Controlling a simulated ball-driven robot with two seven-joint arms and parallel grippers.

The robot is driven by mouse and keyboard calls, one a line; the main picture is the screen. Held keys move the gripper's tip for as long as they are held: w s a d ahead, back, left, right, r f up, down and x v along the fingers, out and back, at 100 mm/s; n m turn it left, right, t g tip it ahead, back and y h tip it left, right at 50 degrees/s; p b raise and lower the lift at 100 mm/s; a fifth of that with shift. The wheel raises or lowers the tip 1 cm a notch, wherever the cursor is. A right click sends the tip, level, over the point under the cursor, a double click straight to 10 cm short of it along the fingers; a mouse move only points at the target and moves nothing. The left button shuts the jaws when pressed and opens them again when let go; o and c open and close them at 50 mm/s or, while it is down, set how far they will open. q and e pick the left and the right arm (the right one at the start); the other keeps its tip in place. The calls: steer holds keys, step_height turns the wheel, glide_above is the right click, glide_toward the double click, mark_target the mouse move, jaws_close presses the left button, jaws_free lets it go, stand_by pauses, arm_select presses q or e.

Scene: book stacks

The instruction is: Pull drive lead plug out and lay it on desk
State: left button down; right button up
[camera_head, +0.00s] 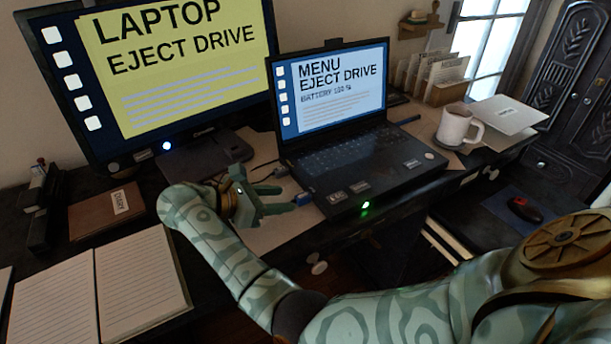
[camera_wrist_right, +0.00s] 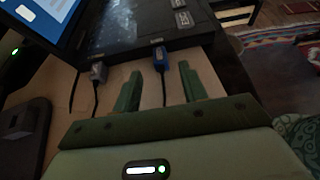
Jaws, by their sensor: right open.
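A blue plug (camera_head: 300,200) on a dark lead sits at the left side of the open laptop (camera_head: 358,160). It also shows in the right wrist view (camera_wrist_right: 159,56), against the laptop's edge. A grey plug (camera_wrist_right: 97,72) with its own lead sits farther along the same edge. Neither plug is labelled, so I cannot tell for sure which is the drive's. My right gripper (camera_head: 284,199) is open beside the laptop. In the right wrist view its fingertips (camera_wrist_right: 159,74) are spread, with the blue plug ahead between them and its lead running back between the fingers. My left gripper is not in view.
A large monitor (camera_head: 185,70) stands at the back left. A brown diary (camera_head: 103,208) and an open notebook (camera_head: 98,272) lie on the left. A mug (camera_head: 455,128) and a letter rack (camera_head: 440,80) stand right of the laptop. Bare desk between notebook and laptop is narrow.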

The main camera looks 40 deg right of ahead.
mark_target(296, 198)
steer(key=b+x, duration=0.1)
steer(key=x, duration=0.2)
steer(key=shift+d+f, duration=0.3)
steer(key=shift+f, duration=0.05)
steer(key=shift+x, duration=0.8)
steer(key=shift+d+r, duration=0.1)
steer(key=shift+r, duration=0.05)
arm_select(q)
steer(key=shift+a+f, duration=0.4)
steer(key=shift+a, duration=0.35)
arm_select(e)
steer(key=shift+s, duration=0.1)
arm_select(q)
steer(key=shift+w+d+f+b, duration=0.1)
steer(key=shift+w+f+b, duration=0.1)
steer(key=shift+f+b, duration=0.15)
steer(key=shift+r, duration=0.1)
arm_select(e)
jaws_close()
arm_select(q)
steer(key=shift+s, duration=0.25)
